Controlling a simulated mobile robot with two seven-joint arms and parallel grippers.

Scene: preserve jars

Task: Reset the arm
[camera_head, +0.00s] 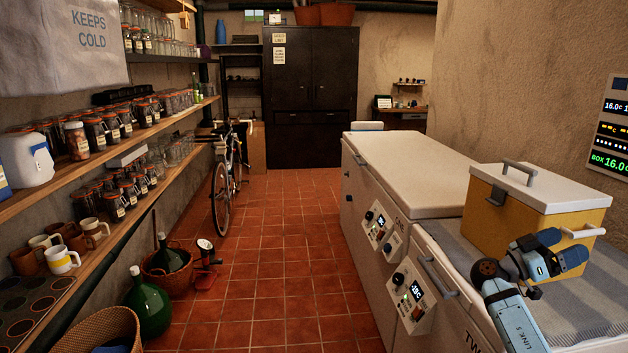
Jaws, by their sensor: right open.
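My right arm (515,318), light blue and labelled LINK 5, comes in from the lower right edge. My right gripper (568,249) has dark blue fingers that stand apart, with nothing seen between them. In the picture it is in front of the lower side of a yellow box (488,222); I cannot tell whether it touches it. The box has a white lid (560,192) with a grey handle on top, and the lid is on. A pale side handle (583,231) shows just above the gripper. My left gripper is not in view.
The box stands on a grey cloth (590,306) on the near white chest freezer; another freezer (410,175) stands beyond. Shelves with several jars (77,140) line the left wall. A bicycle (222,190) and a green demijohn (150,308) stand left. The tiled floor (290,240) between is clear.

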